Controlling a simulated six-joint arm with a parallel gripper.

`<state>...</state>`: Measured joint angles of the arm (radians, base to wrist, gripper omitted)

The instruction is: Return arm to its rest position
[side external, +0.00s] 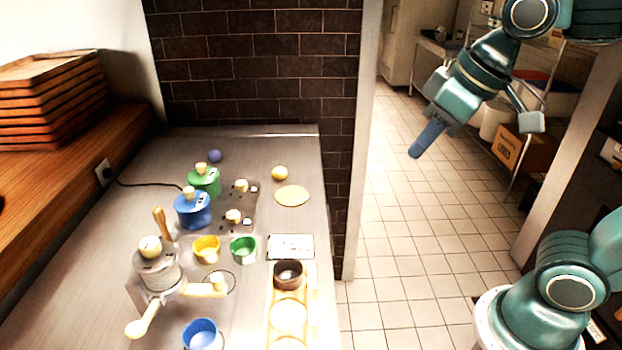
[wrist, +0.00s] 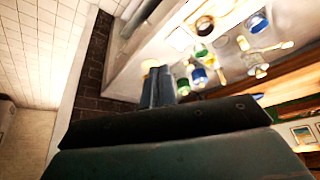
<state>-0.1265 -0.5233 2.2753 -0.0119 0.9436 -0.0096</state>
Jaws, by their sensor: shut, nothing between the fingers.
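My gripper (side external: 424,142) is raised in the upper right of the side external view, to the right of the metal counter (side external: 120,230) and apart from it. Its blue fingers are together, with nothing between them, and point down and to the left. In the wrist view my gripper (wrist: 158,86) shows the same closed fingers, with the counter things beyond them. My teal arm is bent above the tiled floor.
The counter holds a blue pot (side external: 193,213), a green pot (side external: 204,183), a grinder-like device (side external: 157,272), yellow (side external: 206,250), green (side external: 243,250) and blue cups (side external: 201,335). A doorpost (side external: 362,150) stands between counter and gripper. Tiled floor (side external: 430,250) is clear.

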